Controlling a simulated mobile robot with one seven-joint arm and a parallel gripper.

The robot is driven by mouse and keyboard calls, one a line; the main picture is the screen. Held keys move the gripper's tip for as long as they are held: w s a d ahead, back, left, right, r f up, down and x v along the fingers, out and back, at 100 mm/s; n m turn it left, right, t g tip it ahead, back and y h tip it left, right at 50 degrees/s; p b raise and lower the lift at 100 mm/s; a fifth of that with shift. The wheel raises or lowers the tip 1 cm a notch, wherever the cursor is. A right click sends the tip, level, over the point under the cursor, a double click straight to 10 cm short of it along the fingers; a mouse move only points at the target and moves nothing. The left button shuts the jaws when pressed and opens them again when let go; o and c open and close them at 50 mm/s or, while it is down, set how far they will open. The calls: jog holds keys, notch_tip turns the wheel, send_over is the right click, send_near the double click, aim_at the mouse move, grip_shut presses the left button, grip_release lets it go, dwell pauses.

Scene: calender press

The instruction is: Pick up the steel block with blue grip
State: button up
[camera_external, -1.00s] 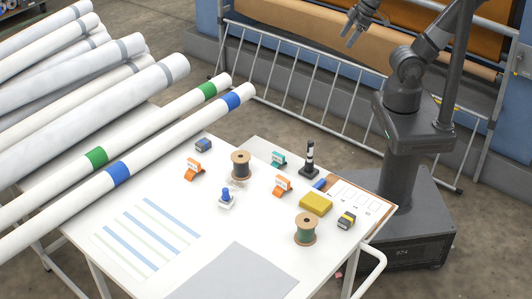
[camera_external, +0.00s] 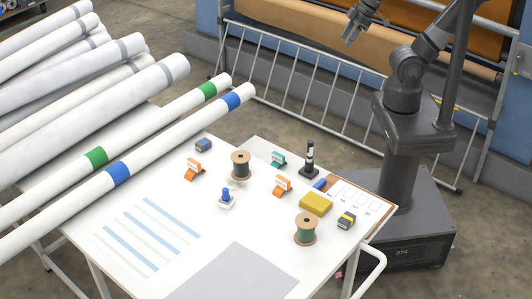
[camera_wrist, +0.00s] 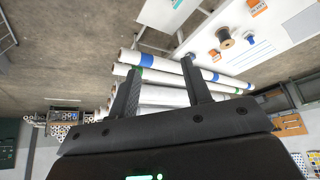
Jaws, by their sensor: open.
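The steel block with blue grip (camera_external: 226,200) stands on the white table, in front of the brown spool, in the external view. In the wrist view it is a small shape with a blue top (camera_wrist: 249,40) beside the spool, too small for detail. My gripper (camera_external: 349,37) is at the top of the external view, raised beyond the table and well away from the block. In the wrist view its two fingers (camera_wrist: 160,67) are spread apart with nothing between them.
The block has a brown spool (camera_external: 241,167) and an orange clip (camera_external: 194,170) nearby. A black-and-white stamp (camera_external: 310,160), yellow sponge (camera_external: 316,203) and green spool (camera_external: 306,230) stand to the right. Long white rolls (camera_external: 180,130) lie along the left. A metal barrier (camera_external: 290,85) stands behind.

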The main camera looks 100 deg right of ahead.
jog(key=w+a+r+n, duration=0.1)
jog(key=w+a, duration=0.2)
jog(key=w, duration=0.4)
jog(key=w+a+r+n, duration=0.1)
jog(key=w+a+r, duration=0.1)
jog(key=w, duration=0.4)
jog(key=n+g+y, duration=0.2)
jog(key=n+y, duration=0.1)
jog(key=n, duration=0.3)
send_over(226, 189)
jog(key=s+d, duration=0.3)
jog(key=s, duration=0.1)
notch_tip(226, 189, down, 25)
jog(key=x, duration=0.7)
jog(key=shift+w, duration=0.25)
jog(key=shift+x, duration=2.15)
jog(key=shift+w+r, duration=0.1)
jog(key=shift+c, duration=0.4)
grip_shut()
